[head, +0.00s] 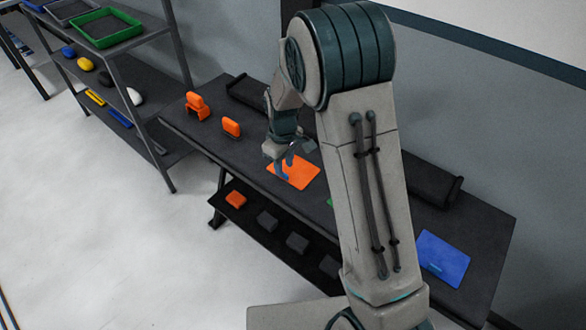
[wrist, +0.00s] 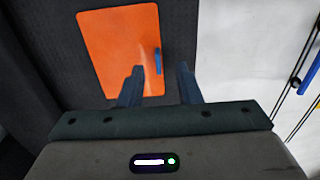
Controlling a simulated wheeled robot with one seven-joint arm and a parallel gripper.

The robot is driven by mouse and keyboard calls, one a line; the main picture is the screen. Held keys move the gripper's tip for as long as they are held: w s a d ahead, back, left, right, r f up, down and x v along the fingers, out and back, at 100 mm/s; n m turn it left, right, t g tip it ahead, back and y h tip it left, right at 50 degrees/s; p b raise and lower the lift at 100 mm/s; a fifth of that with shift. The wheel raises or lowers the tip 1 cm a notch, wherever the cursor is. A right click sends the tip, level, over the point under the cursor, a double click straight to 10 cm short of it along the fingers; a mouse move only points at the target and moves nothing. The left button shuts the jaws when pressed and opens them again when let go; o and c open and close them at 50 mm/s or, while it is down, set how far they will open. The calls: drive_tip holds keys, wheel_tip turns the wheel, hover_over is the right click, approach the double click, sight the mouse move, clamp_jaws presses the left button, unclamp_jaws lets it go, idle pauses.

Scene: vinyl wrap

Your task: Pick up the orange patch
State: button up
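The orange patch (head: 298,172) lies flat on the dark table, below and beside my gripper in the head view. It also shows in the wrist view (wrist: 115,45), with a small blue tab (wrist: 158,61) near its right edge. My gripper (wrist: 160,75) is open, with a clear gap between its two blue fingers. The left finger overlaps the patch's lower right part in the picture, and the blue tab shows in line with the gap, beyond the fingertips. In the head view my gripper (head: 283,162) is over the patch's left edge. Nothing is seen held.
The dark table (head: 480,213) also bears a blue patch (head: 443,257) at the right and orange tools (head: 231,127) at the left. A dark roll lies along its back. A lower shelf holds an orange block (head: 235,199) and dark blocks. A shelf rack (head: 150,95) stands left.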

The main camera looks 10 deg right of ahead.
sight(284, 173)
drive_tip(key=shift+w+f, duration=0.2)
drive_tip(key=shift+f, duration=1.65)
clamp_jaws()
drive_tip(key=shift+r, duration=0.1)
